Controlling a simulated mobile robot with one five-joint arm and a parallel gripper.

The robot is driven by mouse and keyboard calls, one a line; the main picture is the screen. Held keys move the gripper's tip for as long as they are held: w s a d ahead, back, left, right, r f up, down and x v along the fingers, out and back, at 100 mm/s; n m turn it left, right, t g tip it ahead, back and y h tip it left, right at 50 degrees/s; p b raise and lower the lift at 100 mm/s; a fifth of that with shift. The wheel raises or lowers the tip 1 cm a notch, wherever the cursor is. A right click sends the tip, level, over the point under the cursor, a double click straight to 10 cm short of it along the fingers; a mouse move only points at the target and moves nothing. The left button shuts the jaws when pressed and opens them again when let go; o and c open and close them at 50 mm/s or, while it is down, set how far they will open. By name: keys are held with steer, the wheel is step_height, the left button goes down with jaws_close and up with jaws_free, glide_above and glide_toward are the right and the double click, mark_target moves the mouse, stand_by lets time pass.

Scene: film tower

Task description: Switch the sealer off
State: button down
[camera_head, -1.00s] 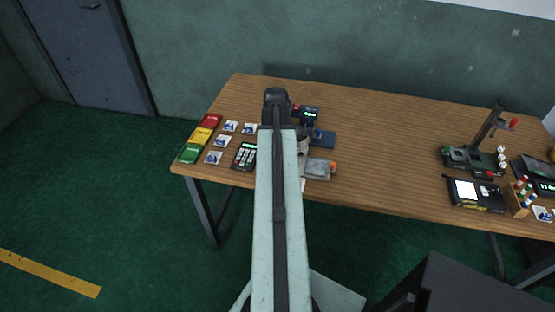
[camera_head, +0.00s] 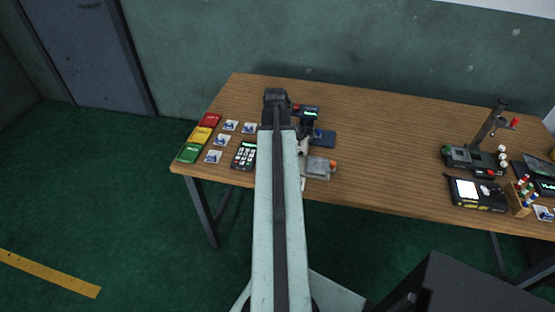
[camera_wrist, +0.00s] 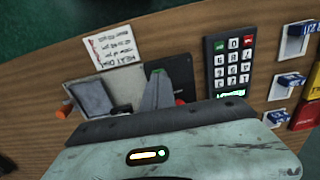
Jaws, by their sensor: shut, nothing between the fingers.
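No unit in view carries a readable sealer label, so I cannot tell for sure which one is the sealer. A grey block with an orange knob (camera_head: 320,167) lies right of my arm on the wooden table; it also shows at the left in the wrist view (camera_wrist: 93,98). A dark flat plate (camera_head: 324,139) lies behind it. A small dark unit with a lit green display (camera_head: 311,113) shows behind that, partly hidden by my arm. My gripper (camera_wrist: 159,78) is shut and empty, pointing down between the grey block and a keypad. No switch shows clearly.
The keypad (camera_head: 243,156) lies left of my arm, with small cards (camera_head: 230,126) and red, yellow and green packs (camera_head: 201,136) beyond it. A stand with a red knob (camera_head: 488,132) and a black-and-yellow case (camera_head: 475,196) are at right. The table's middle right is clear.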

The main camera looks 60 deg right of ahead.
steer(key=shift+f+b, duration=0.5)
steer(key=shift+f, duration=0.05)
steer(key=shift+r, duration=0.15)
step_height(320, 180, up, 7)
steer(key=p, duration=0.7)
stand_by(0.4)
